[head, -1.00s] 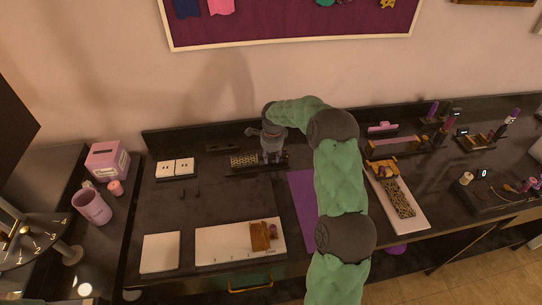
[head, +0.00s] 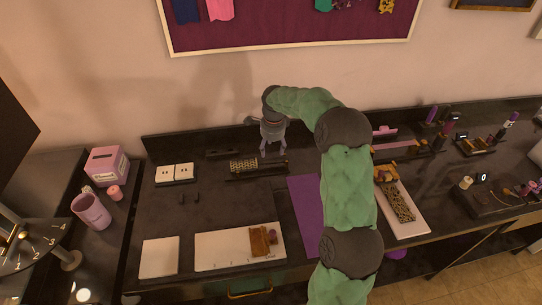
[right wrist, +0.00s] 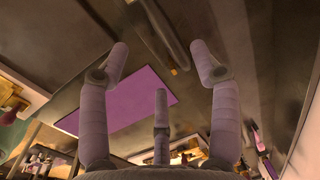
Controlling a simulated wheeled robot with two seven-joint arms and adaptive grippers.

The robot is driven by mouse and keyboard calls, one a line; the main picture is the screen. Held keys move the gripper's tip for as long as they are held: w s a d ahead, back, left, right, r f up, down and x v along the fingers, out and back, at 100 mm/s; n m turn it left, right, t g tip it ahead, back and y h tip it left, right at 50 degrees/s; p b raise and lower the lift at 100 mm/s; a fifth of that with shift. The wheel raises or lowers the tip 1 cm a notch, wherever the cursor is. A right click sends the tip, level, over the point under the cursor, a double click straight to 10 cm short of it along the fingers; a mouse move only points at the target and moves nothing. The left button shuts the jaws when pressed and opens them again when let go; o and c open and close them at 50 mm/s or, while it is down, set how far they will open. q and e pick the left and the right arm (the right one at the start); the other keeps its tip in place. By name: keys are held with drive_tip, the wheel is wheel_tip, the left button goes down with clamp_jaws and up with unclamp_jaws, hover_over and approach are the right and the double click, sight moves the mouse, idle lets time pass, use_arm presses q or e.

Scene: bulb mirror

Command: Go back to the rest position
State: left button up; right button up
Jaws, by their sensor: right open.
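My right gripper (head: 272,146) is open and empty in the head view. It points down above the back part of the dark table, near a small black tray (head: 262,174) with a patterned strip (head: 243,165) on it. In the right wrist view its fingers (right wrist: 160,65) are spread with nothing between them, and a purple mat (right wrist: 125,103) shows below. My green right arm reaches in from the lower right and covers part of the table. My left gripper is not in view.
A white board (head: 215,252) with brown pieces lies at the front. A white tray (head: 415,228) with a patterned strip is to the right of my arm. A pink mug (head: 90,211) and pink box (head: 107,164) stand at left. The table's middle left is mostly clear.

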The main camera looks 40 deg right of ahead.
drive_tip(key=shift+s+r, duration=0.2)
drive_tip(key=shift+r, duration=1.65)
